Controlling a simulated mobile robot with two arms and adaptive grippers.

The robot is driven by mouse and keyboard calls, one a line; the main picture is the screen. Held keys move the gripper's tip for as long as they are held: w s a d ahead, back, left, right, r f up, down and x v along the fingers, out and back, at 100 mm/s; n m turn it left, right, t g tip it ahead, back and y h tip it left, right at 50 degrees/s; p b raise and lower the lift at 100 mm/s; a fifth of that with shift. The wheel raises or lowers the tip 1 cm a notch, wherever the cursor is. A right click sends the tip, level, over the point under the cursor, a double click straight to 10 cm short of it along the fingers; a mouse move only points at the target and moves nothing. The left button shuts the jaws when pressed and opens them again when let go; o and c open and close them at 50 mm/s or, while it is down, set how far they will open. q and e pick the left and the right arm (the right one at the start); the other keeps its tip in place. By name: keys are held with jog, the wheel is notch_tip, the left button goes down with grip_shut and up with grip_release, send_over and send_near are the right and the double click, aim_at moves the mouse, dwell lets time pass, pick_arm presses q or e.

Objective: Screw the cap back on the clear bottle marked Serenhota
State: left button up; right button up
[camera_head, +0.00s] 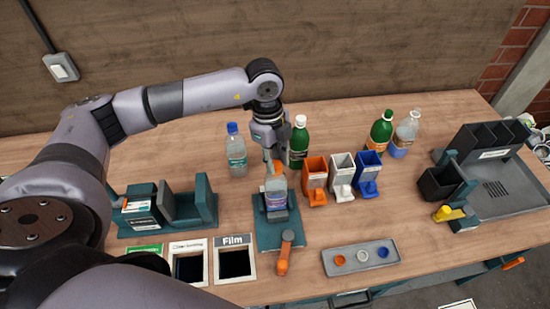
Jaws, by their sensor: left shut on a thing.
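A clear bottle (277,202) with a bluish-purple label stands upright in a dark teal holder (264,239) at the middle front of the table; the name on its label is too small to read. An orange cap (275,168) shows at the bottle's mouth. My left gripper (274,161) points down from above and is shut on the orange cap. I cannot tell whether the cap sits on the neck threads or just above them. The holder has an orange-handled lever (284,261) at its front. My right gripper is not in view.
Behind stand a blue-capped clear bottle (237,154), green bottles (300,146) (381,130) and another clear bottle (405,136). Orange (315,172), white (342,169) and blue dispensers (368,166) stand right. A grey tray (350,270) holds three caps. Bare wood lies between tray and dispensers.

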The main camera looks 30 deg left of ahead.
pick_arm(q)
grip_shut()
jog(key=m+b, duration=0.1)
jog(key=m, duration=0.2)
jog(key=shift+f+b, duration=0.15)
jog(key=shift+b, duration=0.2)
jog(key=shift+m+g, duration=0.3)
jog(key=shift+m, duration=0.8)
jog(key=shift+m+b, duration=0.9)
jog(key=shift+m, duration=0.3)
jog(key=shift+m+y+b, duration=0.3)
jog(key=shift+m+b, duration=0.15)
jog(key=shift+m, duration=0.95)
